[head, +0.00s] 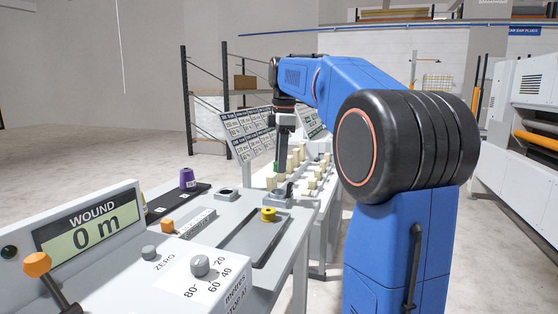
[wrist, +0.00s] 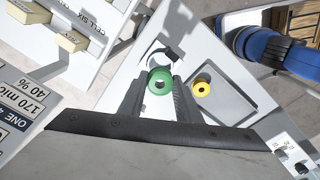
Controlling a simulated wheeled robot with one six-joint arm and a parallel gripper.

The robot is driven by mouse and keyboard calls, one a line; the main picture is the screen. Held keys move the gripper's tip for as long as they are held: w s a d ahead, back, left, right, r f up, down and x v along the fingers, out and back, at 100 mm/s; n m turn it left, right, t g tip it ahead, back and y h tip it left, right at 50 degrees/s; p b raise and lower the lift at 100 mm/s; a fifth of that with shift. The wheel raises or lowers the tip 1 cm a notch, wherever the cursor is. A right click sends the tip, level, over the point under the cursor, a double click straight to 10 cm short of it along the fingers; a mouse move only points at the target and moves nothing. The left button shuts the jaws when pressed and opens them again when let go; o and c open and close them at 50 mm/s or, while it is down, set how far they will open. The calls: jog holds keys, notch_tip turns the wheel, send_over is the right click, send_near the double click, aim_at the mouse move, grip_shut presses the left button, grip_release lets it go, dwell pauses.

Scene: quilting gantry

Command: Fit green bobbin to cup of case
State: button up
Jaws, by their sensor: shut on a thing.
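The green bobbin (wrist: 160,82) is between my gripper's fingertips (wrist: 160,88) in the wrist view, with its round face and centre hole toward the camera. My gripper is shut on it. A pale block with a dark, curved cup rim (wrist: 168,52) shows just past the bobbin and is partly hidden by it. I cannot tell whether bobbin and cup touch. In the head view my gripper (head: 281,182) points down at a grey block (head: 277,200) near the bench's far right edge.
A yellow bobbin (head: 268,214) stands at the end of a recessed tray (head: 240,240). A rack of pale blocks (head: 318,178) and label boards (head: 248,135) stand beyond.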

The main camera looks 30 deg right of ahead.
jog(key=shift+d, duration=0.1)
jog(key=shift+w+f, duration=0.1)
jog(key=shift+f, duration=2.75)
jog(key=shift+f, duration=0.8)
jog(key=shift+r, duration=0.4)
jog(key=shift+f, duration=0.45)
dwell(1.3)
jog(key=shift+w+r, duration=0.1)
jog(key=shift+r, duration=0.05)
jog(key=shift+r, duration=0.3)
jog(key=shift+a, duration=0.2)
dwell(1.5)
